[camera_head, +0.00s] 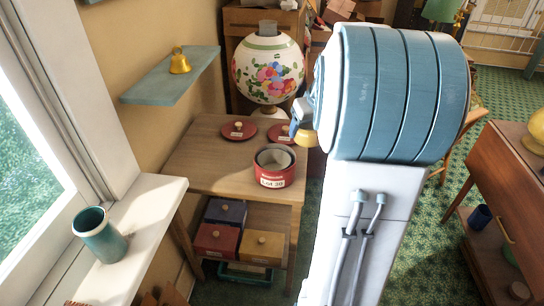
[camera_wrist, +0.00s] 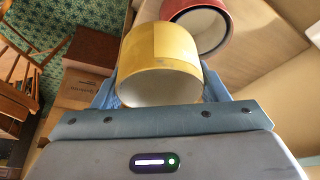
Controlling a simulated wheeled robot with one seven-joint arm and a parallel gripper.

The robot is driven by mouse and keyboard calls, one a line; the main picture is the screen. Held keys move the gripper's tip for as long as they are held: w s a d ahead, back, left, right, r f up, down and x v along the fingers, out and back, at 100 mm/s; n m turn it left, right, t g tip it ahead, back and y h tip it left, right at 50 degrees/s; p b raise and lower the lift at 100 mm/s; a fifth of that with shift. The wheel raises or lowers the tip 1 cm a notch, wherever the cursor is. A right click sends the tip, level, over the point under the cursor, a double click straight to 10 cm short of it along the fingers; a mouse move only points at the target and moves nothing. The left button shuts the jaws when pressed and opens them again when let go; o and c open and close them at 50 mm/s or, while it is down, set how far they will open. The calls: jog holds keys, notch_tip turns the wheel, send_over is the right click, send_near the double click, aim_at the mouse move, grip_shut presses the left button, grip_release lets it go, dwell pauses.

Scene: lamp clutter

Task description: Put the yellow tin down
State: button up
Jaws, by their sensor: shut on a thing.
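The yellow tin (camera_wrist: 160,48) is between my gripper's blue fingers in the wrist view, its round mouth facing the camera. My gripper (camera_wrist: 160,88) is shut on it. In the head view only a small part of the yellow tin (camera_head: 307,138) shows beside my arm, near the right edge of the wooden table (camera_head: 205,165). I cannot tell its height above the table there. A red tin (camera_head: 274,180) with a white label stands on the table's front right; it also shows just beyond the yellow tin in the wrist view (camera_wrist: 227,18).
Two red lids (camera_head: 238,130) lie at the table's back, below a floral globe lamp (camera_head: 268,70). The table's left part is clear. Drawer-like boxes (camera_head: 217,240) sit underneath. A shelf with a brass bell (camera_head: 179,62) juts out left; a teal cup (camera_head: 98,233) stands on the sill.

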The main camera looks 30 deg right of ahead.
send_near(274, 147)
jog(key=s+a, duration=0.1)
jog(key=a, duration=0.1)
jog(key=f, duration=0.4)
jog(key=shift+s+a+f, duration=0.15)
jog(key=shift+s+a, duration=0.05)
jog(key=shift+a, duration=0.05)
jog(key=shift+f, duration=0.1)
jog(key=shift+f+b, duration=0.55)
jog(key=shift+b, duration=0.25)
jog(key=o, duration=1)
jog(key=shift+r, duration=0.1)
